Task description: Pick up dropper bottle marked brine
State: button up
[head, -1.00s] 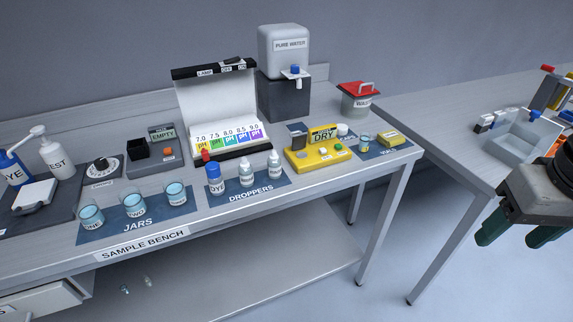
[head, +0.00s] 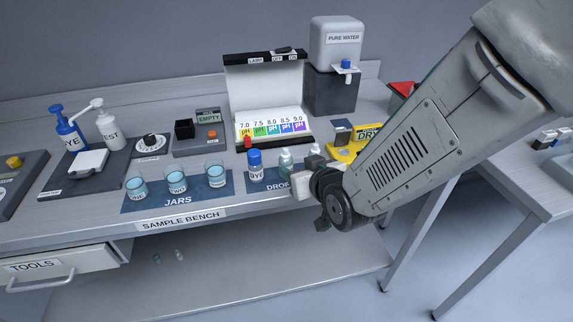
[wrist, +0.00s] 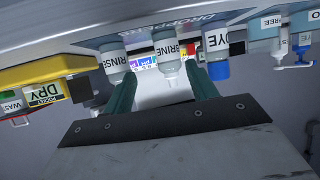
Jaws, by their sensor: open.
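The brine dropper bottle (wrist: 168,52), clear with a white label reading BRINE, shows upside down in the wrist view. It appears between the two green fingers of my open gripper (wrist: 160,72), which look empty; I cannot tell the exact gap to the bottle. In the head view the middle dropper bottle (head: 286,161) stands upright on the blue droppers mat (head: 238,187), its lower part partly hidden by my arm. My gripper is mostly hidden behind my wrist there.
The blue-capped dye dropper (head: 255,170) stands close on one side of the brine bottle, and the rinse dropper (wrist: 115,62) on the other. Jars (head: 176,181) stand to the left. A yellow dry pocket unit (wrist: 42,76) and the pH chart case (head: 272,127) are nearby.

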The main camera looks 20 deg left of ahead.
aim_at(284, 163)
jog(key=shift+s+a+f, duration=0.1)
jog(key=shift+a+f, duration=0.1)
jog(key=shift+a, duration=0.25)
jog(key=shift+w+a+f, duration=0.15)
jog(key=shift+w+a, duration=0.05)
jog(key=shift+a, duration=0.1)
jog(key=x, duration=0.7)
jog(key=shift+s, duration=0.15)
jog(key=c, duration=1.1)
